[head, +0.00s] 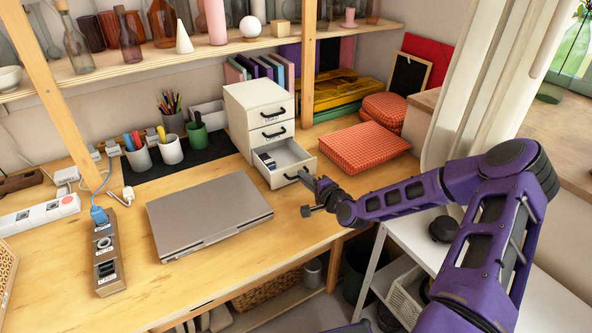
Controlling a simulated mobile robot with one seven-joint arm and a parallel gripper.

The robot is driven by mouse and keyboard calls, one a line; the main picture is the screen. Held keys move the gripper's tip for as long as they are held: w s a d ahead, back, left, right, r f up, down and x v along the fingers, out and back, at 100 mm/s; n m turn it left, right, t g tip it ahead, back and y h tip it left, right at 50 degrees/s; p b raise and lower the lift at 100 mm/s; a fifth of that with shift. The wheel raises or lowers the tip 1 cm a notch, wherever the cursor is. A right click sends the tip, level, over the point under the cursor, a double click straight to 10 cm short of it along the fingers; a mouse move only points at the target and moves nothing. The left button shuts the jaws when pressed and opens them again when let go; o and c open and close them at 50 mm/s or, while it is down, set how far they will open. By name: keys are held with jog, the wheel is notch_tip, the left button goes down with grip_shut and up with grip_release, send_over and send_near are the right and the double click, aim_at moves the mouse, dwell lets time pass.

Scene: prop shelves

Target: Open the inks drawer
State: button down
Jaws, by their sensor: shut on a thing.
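A small white drawer unit (240,117) with three drawers stands on the wooden desk, left of the shelf post. Its bottom drawer (283,173) is pulled out, and dark and pale small items show inside. The top and middle drawers are closed, each with a dark handle. The labels are too small to read, so I cannot tell which one is marked inks. My gripper (302,178) is at the bottom drawer's front, shut on its dark handle (291,177). The exact contact is small and partly hidden by the gripper.
A closed grey laptop (208,215) lies left of my gripper. A red checked box (356,147) lies to the right of the drawer unit. Pen cups (171,150) stand on a dark mat at the left. Bare desk lies in front of the open drawer.

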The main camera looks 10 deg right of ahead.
jog(key=shift+v, duration=0.85)
jog(key=shift+s+f, duration=0.1)
jog(key=shift+f, duration=0.2)
jog(key=c, duration=0.9)
grip_release()
jog(key=shift+d, duration=0.1)
jog(key=shift+r, duration=0.1)
jog(key=p+v, duration=0.1)
jog(key=v, duration=1.6)
jog(key=shift+s, duration=0.3)
